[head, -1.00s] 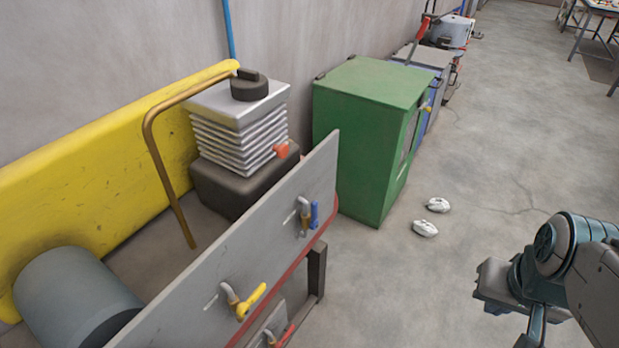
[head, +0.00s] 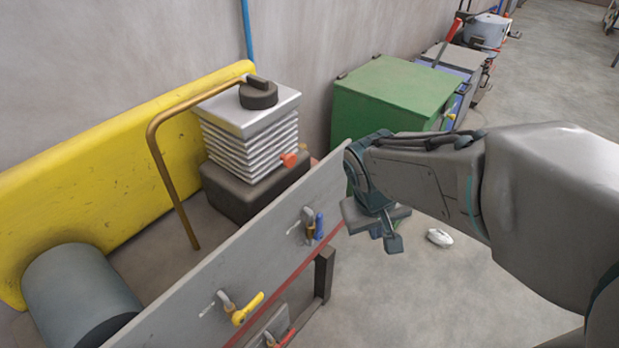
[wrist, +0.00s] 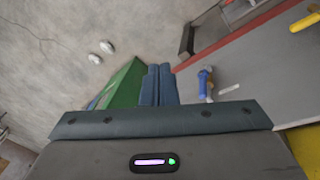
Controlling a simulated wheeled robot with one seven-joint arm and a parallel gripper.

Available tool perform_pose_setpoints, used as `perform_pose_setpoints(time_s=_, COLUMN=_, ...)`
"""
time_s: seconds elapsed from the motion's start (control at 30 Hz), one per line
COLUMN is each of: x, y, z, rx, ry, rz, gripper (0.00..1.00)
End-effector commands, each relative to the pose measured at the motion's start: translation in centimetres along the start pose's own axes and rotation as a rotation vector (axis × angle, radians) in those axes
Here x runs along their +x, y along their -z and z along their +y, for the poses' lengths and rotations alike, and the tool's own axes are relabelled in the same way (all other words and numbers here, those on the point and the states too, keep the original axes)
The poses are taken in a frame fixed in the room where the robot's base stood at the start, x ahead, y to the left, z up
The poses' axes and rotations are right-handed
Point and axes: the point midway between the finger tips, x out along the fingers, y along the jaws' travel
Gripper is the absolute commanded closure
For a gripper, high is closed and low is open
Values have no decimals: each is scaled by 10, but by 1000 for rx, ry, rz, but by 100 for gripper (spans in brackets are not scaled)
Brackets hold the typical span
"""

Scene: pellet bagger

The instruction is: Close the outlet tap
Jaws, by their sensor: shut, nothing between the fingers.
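A grey panel (head: 262,258) carries several taps with coloured handles; no outlet label can be read. The upper right tap has a blue handle (head: 319,226), hanging roughly vertical. The yellow handle (head: 247,308) slants up to the right, and a red handle (head: 287,339) shows partly at the bottom edge. My gripper (head: 393,243) is shut and empty, in the air right of the panel's end and apart from the taps. In the wrist view my fingers (wrist: 159,68) are together, with the blue handle (wrist: 205,82) to their right and the yellow handle (wrist: 305,22) at upper right.
A green cabinet (head: 388,92) stands behind my gripper. Behind the panel are a grey bellows stack (head: 247,135) with an orange knob (head: 289,159) and a yellow wall piece (head: 80,175).

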Motion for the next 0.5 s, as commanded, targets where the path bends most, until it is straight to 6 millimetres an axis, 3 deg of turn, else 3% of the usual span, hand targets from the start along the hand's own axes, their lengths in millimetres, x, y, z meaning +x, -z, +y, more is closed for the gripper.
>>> perform_pose_setpoints(time_s=0.03, x=-3, y=16, z=-10, rx=-74, ry=-22, rz=-10, gripper=100)
perform_pose_setpoints(time_s=0.23, x=12, y=65, z=-60, rx=-333, ry=-91, rz=0, gripper=100)
perform_pose_setpoints(time_s=0.5, x=35, y=97, z=-133, rx=-590, ry=-109, rz=39, gripper=100)
